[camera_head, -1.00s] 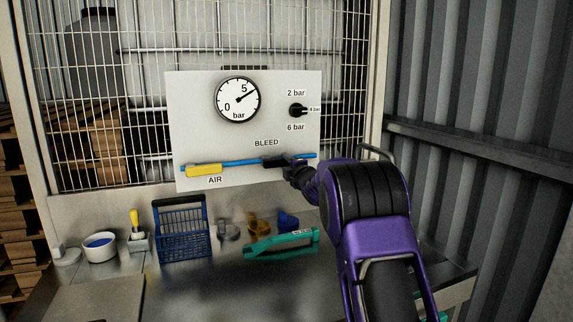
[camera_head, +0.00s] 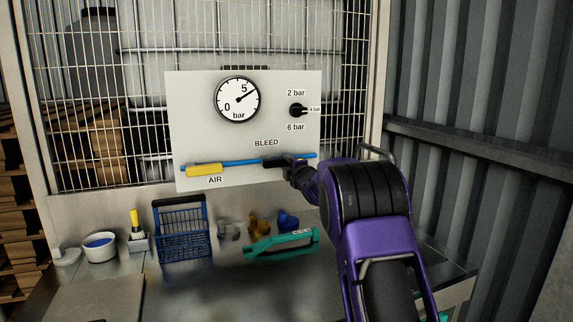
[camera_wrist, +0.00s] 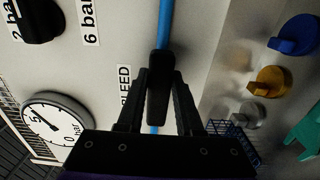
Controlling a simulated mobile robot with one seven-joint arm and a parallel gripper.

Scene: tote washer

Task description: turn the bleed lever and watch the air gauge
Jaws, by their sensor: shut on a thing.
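The black bleed lever (camera_head: 274,162) lies along the blue air pipe (camera_head: 240,163), under the BLEED label on the white panel (camera_head: 190,125). My gripper (camera_head: 292,164) reaches it from the right, and the fingers are mostly hidden by my wrist. In the wrist view my gripper (camera_wrist: 160,100) has a finger on each side of the bleed lever (camera_wrist: 160,70), shut on it. The round air gauge (camera_head: 237,100) sits on the panel's upper left, with its needle pointing up and right, near the 5. The gauge also shows in the wrist view (camera_wrist: 57,118).
A yellow AIR lever (camera_head: 204,170) lies along the pipe at left. On the steel bench are a blue basket (camera_head: 183,230), a white bowl (camera_head: 100,247), a teal tool (camera_head: 282,243) and several small coloured knobs.

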